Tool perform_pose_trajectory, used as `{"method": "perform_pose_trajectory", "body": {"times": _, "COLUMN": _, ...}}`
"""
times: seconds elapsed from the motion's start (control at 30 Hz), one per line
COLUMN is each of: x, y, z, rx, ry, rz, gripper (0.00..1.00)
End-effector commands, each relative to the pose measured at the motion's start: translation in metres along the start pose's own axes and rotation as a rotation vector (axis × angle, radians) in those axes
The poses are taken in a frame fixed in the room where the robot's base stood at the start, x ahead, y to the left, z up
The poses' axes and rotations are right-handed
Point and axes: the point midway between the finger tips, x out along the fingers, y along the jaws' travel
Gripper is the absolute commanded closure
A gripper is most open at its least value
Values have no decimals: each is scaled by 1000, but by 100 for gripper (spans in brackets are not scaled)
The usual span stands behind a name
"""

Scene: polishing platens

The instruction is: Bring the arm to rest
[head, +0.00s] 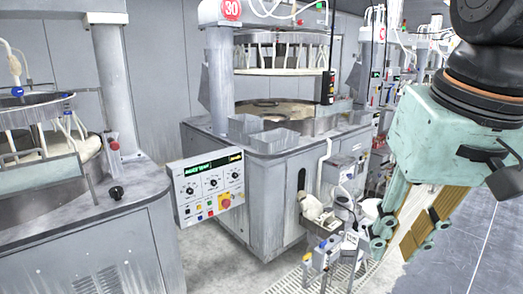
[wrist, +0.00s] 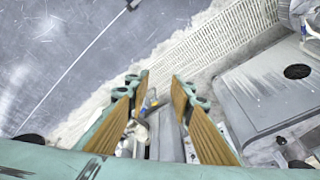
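My gripper (head: 402,238) hangs at the right of the head view, pale green with brown finger pads, pointing down. In the wrist view my gripper (wrist: 160,84) has its two fingers spread apart, with nothing held between them. My dark wrist joint shows above the gripper in the head view.
A polishing machine (head: 262,185) marked 30 stands mid-view, with a control panel (head: 208,186) at its left. Small equipment (head: 335,225) stands at its right side, close to my fingers. Another machine (head: 75,235) is at left. Open grey floor (head: 480,250) lies at lower right.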

Motion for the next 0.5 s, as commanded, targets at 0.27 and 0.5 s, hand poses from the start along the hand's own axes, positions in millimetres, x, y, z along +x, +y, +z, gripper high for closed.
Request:
{"method": "perform_pose_trajectory", "body": {"times": 0.27, "x": 4, "y": 6, "z": 49, "rx": -49, "ry": 33, "rz": 7, "gripper": 78}}
{"method": "perform_pose_trajectory", "body": {"times": 0.5, "x": 10, "y": 11, "z": 84, "rx": -87, "ry": 56, "rz": 13, "gripper": 78}}
